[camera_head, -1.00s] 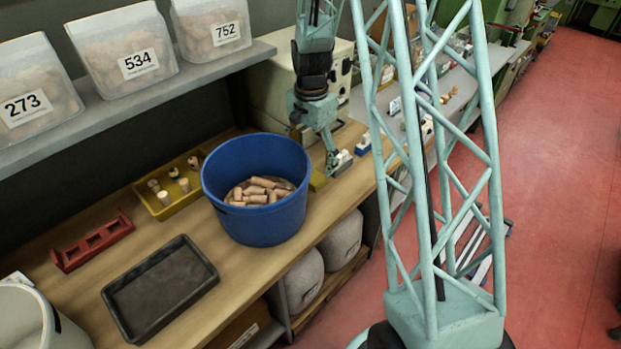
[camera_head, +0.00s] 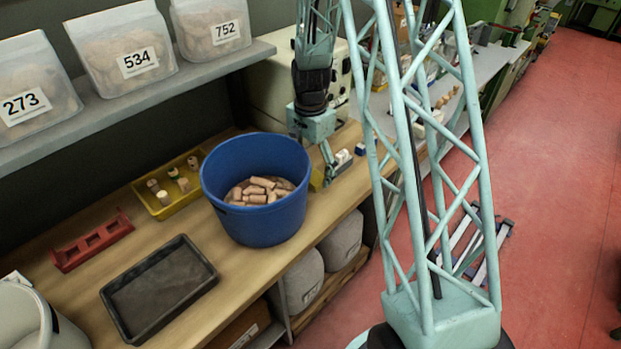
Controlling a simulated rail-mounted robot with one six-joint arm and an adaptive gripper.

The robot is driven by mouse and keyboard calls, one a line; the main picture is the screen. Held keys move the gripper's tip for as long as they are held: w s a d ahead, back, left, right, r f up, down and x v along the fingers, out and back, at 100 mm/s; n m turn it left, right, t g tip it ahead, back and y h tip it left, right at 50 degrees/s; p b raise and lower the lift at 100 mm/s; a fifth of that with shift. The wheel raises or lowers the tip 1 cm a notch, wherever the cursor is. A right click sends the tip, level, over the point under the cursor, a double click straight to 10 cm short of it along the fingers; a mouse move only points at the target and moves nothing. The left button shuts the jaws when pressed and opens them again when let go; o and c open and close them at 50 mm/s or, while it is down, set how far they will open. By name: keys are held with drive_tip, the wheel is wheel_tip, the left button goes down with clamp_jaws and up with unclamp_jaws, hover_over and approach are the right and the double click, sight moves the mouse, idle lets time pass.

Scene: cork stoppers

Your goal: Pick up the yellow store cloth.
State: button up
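The blue bucket (camera_head: 256,222) of corks stands close left of my gripper. A yellow tray (camera_head: 160,212) with several corks, a red rack (camera_head: 92,243) and a black tray (camera_head: 128,318) lie farther left. Small blue-and-white items (camera_head: 362,147) sit just right of the gripper.

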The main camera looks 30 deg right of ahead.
drive_tip(key=shift+f, duration=0.35)
drive_tip(key=shift+c, duration=0.5)
drive_tip(key=c, duration=0.8)
